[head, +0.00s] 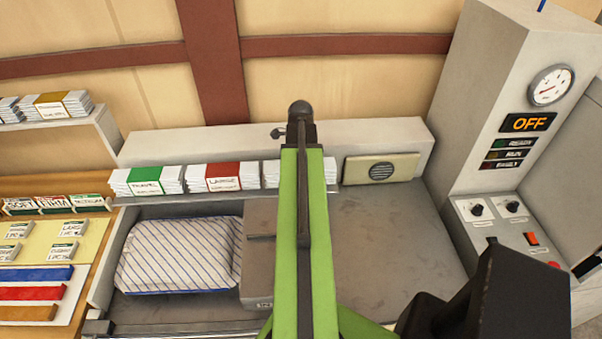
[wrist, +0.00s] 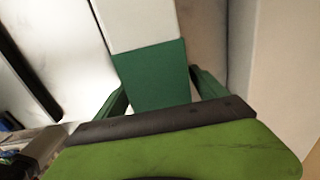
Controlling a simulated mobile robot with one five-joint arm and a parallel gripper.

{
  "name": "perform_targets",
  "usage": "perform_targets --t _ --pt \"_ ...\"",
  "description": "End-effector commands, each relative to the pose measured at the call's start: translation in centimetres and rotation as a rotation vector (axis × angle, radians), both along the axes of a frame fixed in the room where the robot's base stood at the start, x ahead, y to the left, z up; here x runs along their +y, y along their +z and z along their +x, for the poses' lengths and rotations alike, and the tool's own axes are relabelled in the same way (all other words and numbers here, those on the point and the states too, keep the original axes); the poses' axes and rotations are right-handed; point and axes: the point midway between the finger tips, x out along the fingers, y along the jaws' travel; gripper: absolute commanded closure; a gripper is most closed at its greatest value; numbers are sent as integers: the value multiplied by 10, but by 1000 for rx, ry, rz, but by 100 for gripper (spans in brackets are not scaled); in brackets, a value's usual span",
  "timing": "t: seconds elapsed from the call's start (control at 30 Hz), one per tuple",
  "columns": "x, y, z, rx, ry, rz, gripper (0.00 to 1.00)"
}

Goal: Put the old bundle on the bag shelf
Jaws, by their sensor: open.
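Paper-like white bundles with coloured bands lie on a narrow ledge (head: 150,201) at the back of the machine in the head view. One has a green band (head: 146,181), one a red band (head: 224,177); another (head: 271,174) is partly hidden by my arm. A gold-banded bundle (head: 63,105) lies on the white shelf (head: 108,140) at the far left. I cannot tell which is the old bundle. In the wrist view my gripper (wrist: 160,80) is open, with a white-and-green object (wrist: 150,72) between its fingers. Contact is unclear. The gripper does not show in the head view.
A striped pillow (head: 180,254) lies in the machine bed, beside a grey block (head: 259,265). The control column (head: 480,130) reads OFF at the right. A wooden table (head: 45,220) with labelled cards and coloured strips is at the left. The grey surface (head: 390,240) right of my arm is clear.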

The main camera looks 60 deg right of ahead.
Motion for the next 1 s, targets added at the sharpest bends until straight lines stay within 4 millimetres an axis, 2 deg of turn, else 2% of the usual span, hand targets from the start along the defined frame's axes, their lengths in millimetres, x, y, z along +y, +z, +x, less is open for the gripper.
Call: perform_targets --t 0.17,0.5,0.6,0.73,1.0 --pt "0 24 0 0 0 0 18" --pt "0 99 -1 0 -1 0 18" --pt "0 115 -1 0 -1 0 18" --pt "0 123 -1 0 -2 0 18" --pt "-1 121 -1 0 -2 0 18"
